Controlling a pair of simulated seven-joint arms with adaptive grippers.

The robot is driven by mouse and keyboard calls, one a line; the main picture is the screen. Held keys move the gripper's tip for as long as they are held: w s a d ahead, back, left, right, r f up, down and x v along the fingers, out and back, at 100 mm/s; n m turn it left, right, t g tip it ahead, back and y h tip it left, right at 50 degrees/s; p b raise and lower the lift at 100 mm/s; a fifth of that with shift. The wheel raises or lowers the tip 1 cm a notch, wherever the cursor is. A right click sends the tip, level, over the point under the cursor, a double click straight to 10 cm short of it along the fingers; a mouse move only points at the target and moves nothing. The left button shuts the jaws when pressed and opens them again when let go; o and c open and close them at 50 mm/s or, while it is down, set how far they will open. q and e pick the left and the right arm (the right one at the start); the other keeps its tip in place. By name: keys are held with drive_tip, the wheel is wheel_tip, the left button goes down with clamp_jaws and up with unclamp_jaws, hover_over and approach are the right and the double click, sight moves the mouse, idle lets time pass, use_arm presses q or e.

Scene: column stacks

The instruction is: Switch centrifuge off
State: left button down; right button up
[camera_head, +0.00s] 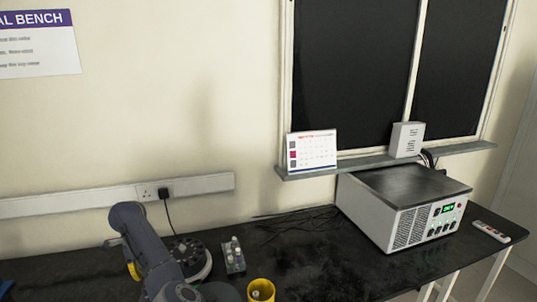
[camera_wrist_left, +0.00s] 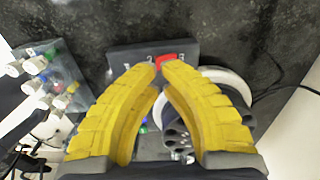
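The centrifuge (camera_head: 203,262) is a round device with a white rim and dark rotor, partly hidden behind my left arm in the head view. In the left wrist view its white ring (camera_wrist_left: 238,83) shows right of the fingers, with a dark grey panel (camera_wrist_left: 122,57) at its far side. A red switch (camera_wrist_left: 166,58) sits on that panel beside some pale markings. My left gripper (camera_wrist_left: 158,72) has yellow fingers with tips drawn together, very close to the switch; the right fingertip overlaps its lower edge. Contact cannot be told. My right gripper is not in view.
Black table between is mostly clear.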

use_arm(q)
drive_tip(key=shift+f, duration=2.05)
idle(1.4)
drive_tip(key=shift+r, duration=0.1)
drive_tip(key=shift+r, duration=2.4)
